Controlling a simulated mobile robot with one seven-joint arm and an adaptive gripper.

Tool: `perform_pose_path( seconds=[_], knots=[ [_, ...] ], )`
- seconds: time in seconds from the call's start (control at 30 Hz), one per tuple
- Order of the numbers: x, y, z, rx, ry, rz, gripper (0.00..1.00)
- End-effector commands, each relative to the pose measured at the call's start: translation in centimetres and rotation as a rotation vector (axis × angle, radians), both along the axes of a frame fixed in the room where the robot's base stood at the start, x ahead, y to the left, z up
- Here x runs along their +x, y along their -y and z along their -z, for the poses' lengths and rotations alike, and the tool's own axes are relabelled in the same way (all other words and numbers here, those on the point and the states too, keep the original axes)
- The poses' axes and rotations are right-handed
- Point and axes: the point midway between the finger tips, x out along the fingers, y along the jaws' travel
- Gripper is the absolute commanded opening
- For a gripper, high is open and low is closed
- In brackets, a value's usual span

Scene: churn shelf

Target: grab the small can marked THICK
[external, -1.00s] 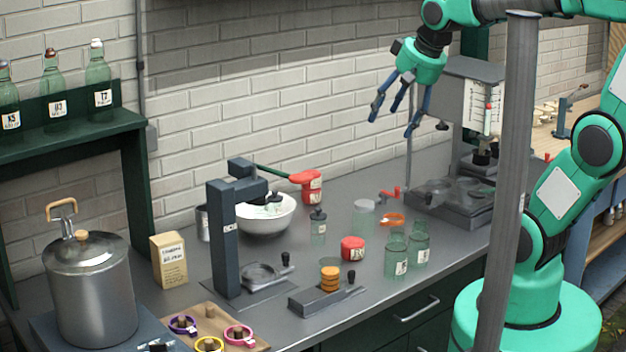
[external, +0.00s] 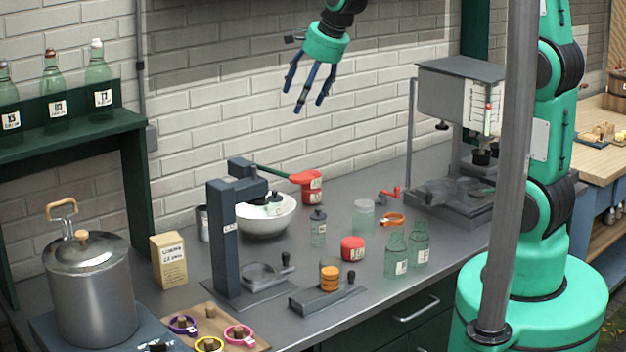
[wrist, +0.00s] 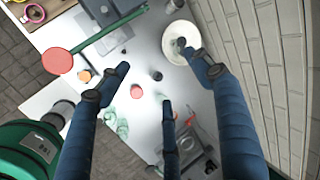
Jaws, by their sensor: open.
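I cannot confirm which can reads THICK. My gripper (external: 310,95) is open and empty, high above the counter with its fingers pointing down. In the wrist view its fingers (wrist: 160,85) spread over the counter and hide part of it.
A white bowl (external: 265,222), a lidded jar (external: 318,230) and green bottles (external: 396,258) crowd the counter. A steel pot (external: 90,295) stands left, a grey machine (external: 455,95) right.

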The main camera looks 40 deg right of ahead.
Motion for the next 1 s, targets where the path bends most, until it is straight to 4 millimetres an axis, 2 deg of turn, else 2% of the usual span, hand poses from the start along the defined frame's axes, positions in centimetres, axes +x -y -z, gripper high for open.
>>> perform_pose_path(
  seconds=[0.03,0.2,0.57,1.0],
  knots=[
    [1.4,-0.3,0.3,0.021,-0.010,0.040,0.65],
    [5.4,-1.4,2.0,0.098,-0.036,0.191,0.65],
    [13.1,-3.7,7.1,0.253,-0.093,0.514,0.65],
    [20.9,-6.4,15.8,0.429,-0.162,0.916,0.65]
  ],
)
